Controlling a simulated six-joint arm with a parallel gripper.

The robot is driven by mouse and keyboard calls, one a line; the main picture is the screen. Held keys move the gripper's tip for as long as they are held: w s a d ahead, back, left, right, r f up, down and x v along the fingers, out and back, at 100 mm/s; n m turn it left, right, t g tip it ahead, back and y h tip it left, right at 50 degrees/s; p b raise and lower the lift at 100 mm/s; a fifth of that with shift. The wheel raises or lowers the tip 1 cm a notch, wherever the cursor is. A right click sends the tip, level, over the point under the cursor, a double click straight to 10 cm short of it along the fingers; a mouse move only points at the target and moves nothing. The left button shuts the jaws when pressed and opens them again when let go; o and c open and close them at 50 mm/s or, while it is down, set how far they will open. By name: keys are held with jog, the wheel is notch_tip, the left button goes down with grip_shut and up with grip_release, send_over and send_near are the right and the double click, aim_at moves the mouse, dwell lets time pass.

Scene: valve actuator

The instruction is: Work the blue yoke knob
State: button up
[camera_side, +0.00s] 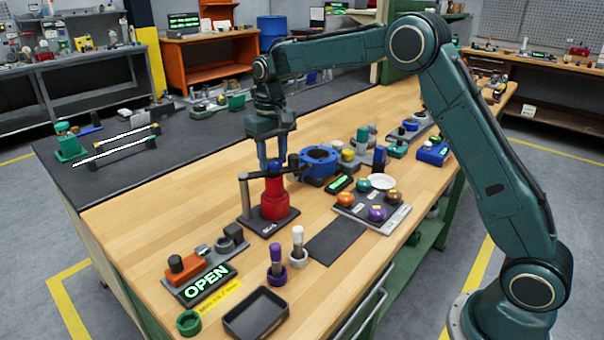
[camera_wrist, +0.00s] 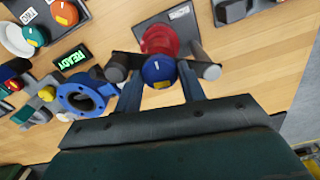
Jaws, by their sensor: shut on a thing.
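The blue yoke knob (camera_wrist: 158,70), with a white mark on its top, sits on the red valve body (camera_side: 275,199) in the middle of the bench. The red body also shows behind the knob in the wrist view (camera_wrist: 159,40). My gripper (camera_side: 275,163) points straight down over the body. Its two fingers straddle the knob, one on each side, and are shut on it. In the side view the fingers mostly hide the knob. A lit green sign (camera_side: 207,284) reads OPEN at the front left of the bench.
A dark arm and post (camera_side: 243,193) stand close beside the red body. A blue ring-shaped flange (camera_side: 319,159) is just right of my gripper. A panel of coloured knobs (camera_side: 372,212) lies farther right. Purple and white handled pieces (camera_side: 298,246) and an empty black tray (camera_side: 256,313) are in front.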

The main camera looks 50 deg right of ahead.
aim_at(273, 160)
jog(key=m, duration=0.7)
jog(key=shift+r, duration=0.1)
jog(key=m, duration=0.7)
dwell(0.4)
jog(key=o, duration=1)
jog(key=shift+r, duration=0.1)
notch_tip(273, 160, up, 14)
jog(key=shift+f, duration=0.25)
